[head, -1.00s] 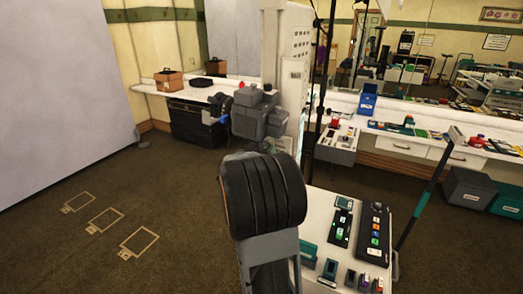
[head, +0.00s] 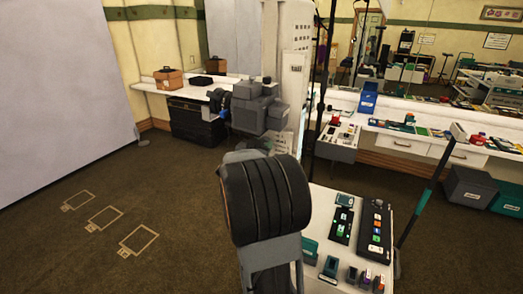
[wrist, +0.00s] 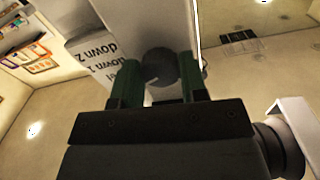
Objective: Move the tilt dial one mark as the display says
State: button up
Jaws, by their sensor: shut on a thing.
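In the wrist view my gripper (wrist: 157,80) has its two green fingers on either side of a dark round knob (wrist: 164,65), and is shut on it. I take this knob to be the tilt dial; its marks cannot be made out. Beside it is a white label (wrist: 95,58) with upside-down dark print that includes "down" on two lines, partly cut off by a finger. In the head view the tall white cabinet (head: 294,70) stands behind my arm. My gripper and the knob are hidden there.
A white table (head: 318,205) at the lower right holds a dark button panel (head: 375,228) and several small devices. A long white counter (head: 345,105) runs along the mirrored wall. A tan box (head: 168,80) stands at left. Taped outlines (head: 105,216) mark the open floor at left.

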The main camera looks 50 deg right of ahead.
jog(key=shift+m+b, duration=0.45)
jog(key=shift+m, duration=0.55)
jog(key=o, duration=0.9)
jog(key=b+v, duration=0.1)
jog(key=v, duration=1.3)
jog(key=shift+b, duration=0.35)
jog(key=shift+d, duration=0.1)
